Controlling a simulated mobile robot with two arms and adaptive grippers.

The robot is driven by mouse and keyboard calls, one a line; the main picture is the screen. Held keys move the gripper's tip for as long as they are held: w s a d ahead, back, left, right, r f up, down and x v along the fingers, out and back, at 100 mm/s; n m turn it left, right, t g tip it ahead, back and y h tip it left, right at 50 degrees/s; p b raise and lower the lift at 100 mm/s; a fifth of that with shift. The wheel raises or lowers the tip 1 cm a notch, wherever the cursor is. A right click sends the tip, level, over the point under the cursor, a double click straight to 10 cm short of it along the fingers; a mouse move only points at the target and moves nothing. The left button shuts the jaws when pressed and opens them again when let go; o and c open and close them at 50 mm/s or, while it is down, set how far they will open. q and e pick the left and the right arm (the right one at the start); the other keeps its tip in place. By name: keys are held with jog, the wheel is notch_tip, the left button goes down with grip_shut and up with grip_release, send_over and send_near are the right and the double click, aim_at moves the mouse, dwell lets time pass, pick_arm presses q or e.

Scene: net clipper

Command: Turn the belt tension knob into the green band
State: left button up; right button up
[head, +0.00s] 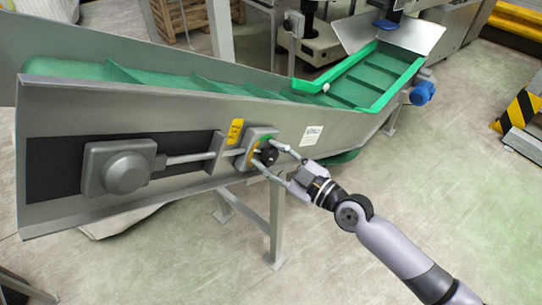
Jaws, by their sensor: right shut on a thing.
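The belt tension knob (268,156) is a dark round knob on the side plate of the conveyor, in front of a round dial with a green and yellow coloured band (255,147). My right gripper (272,162) reaches in from the lower right, with one finger above the knob and one below it, shut on it. The fingers hide part of the knob and dial, so I cannot tell where any pointer sits against the band. My left gripper is not in view.
The conveyor (180,107) slopes across the view with a green cleated belt (150,80). A grey housing (120,167) with a rod stands out left of the knob. A yellow label (235,131) sits above the rod. A support leg (277,225) stands below.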

jog(key=shift+c, duration=0.9)
jog(key=m+b, duration=0.1)
jog(key=m, duration=0.2)
jog(key=shift+m, duration=0.4)
jog(key=m, duration=0.3)
jog(key=shift+w+d+m, duration=0.1)
jog(key=shift+m, duration=0.2)
jog(key=m, duration=0.3)
jog(key=shift+w+m, duration=0.1)
jog(key=shift+m, duration=0.2)
jog(key=shift+d+f+m, duration=0.1)
jog(key=shift+m, duration=1.8)
